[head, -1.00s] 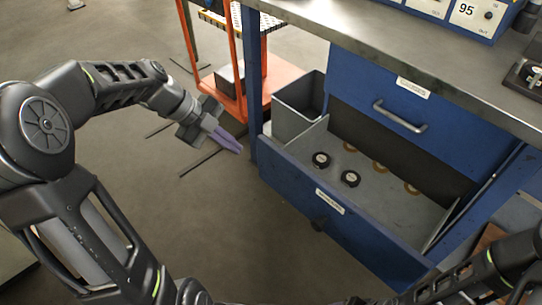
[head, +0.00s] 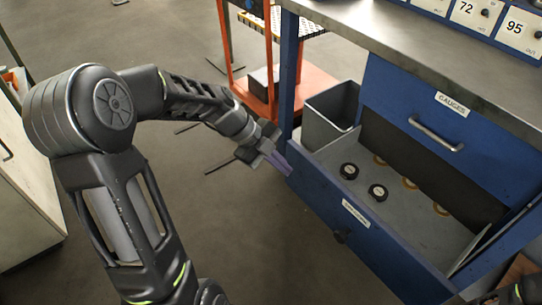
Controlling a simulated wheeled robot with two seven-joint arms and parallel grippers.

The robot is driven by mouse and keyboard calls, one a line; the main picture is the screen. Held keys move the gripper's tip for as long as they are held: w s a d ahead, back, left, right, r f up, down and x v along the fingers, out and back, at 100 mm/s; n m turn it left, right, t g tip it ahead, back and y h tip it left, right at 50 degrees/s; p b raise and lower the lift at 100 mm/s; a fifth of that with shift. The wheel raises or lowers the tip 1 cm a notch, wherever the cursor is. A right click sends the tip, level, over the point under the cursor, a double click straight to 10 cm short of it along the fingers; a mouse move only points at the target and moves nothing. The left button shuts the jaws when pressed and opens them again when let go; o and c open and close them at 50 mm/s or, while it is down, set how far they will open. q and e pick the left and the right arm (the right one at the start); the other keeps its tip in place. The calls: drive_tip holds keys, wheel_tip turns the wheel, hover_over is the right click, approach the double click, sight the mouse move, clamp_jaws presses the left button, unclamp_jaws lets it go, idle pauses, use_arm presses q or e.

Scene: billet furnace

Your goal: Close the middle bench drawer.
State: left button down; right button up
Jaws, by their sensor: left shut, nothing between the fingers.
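Above is a closed blue drawer labelled GAUGES (head: 414,112) with a bar handle, under the grey benchtop (head: 400,32). A grey bin (head: 331,116) stands beside the drawer's back left. An orange rack (head: 266,82) stands behind. Floor left of the drawer is clear.

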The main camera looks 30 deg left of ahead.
use_arm(q)
drive_tip(key=shift+w+d+f, duration=0.15)
drive_tip(key=shift+w+d, duration=0.2)
drive_tip(key=shift+w, duration=0.35)
drive_tip(key=shift+w+d+f, duration=0.15)
drive_tip(key=shift+w+d, duration=0.25)
drive_tip(key=shift+w, duration=0.25)
drive_tip(key=shift+w+d+f, duration=0.15)
drive_tip(key=shift+w+d, duration=0.2)
drive_tip(key=shift+w, duration=0.35)
drive_tip(key=shift+w, duration=0.15)
use_arm(e)
drive_tip(key=shift+f, duration=0.1)
